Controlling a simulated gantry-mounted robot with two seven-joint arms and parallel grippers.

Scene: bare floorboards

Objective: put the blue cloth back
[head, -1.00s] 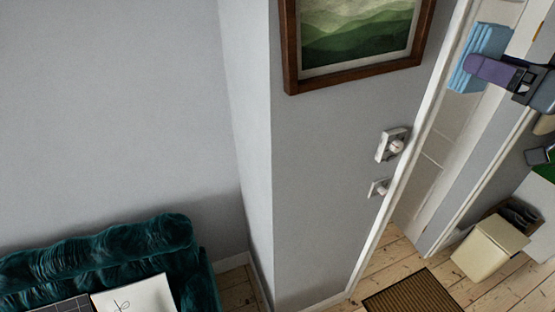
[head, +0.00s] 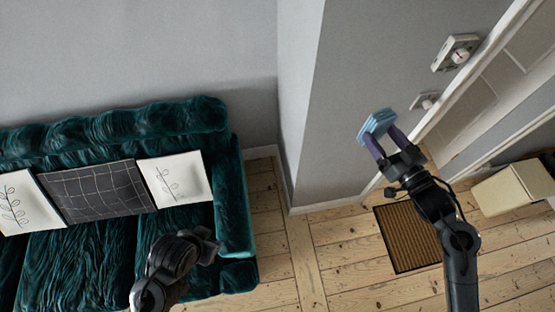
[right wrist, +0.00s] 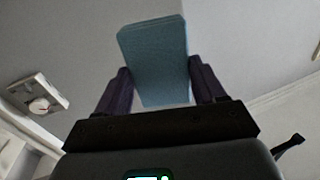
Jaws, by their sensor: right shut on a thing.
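The blue cloth (head: 377,122) is a folded, light blue block, held up in front of the grey wall in the head view. My right gripper (head: 380,143) is shut on it, with a purple finger on each side. In the right wrist view the cloth (right wrist: 156,58) stands up between the two dark fingers of the right gripper (right wrist: 158,88). My left arm (head: 172,265) shows at the bottom, in front of the sofa. The state of its gripper (head: 207,243) is not clear.
A dark green sofa (head: 110,127) with several cushions stands at the left. A brown doormat (head: 405,236) lies on the floorboards by the door frame. A beige bin (head: 512,188) stands at the right. Bare floor (head: 300,262) lies between sofa and mat.

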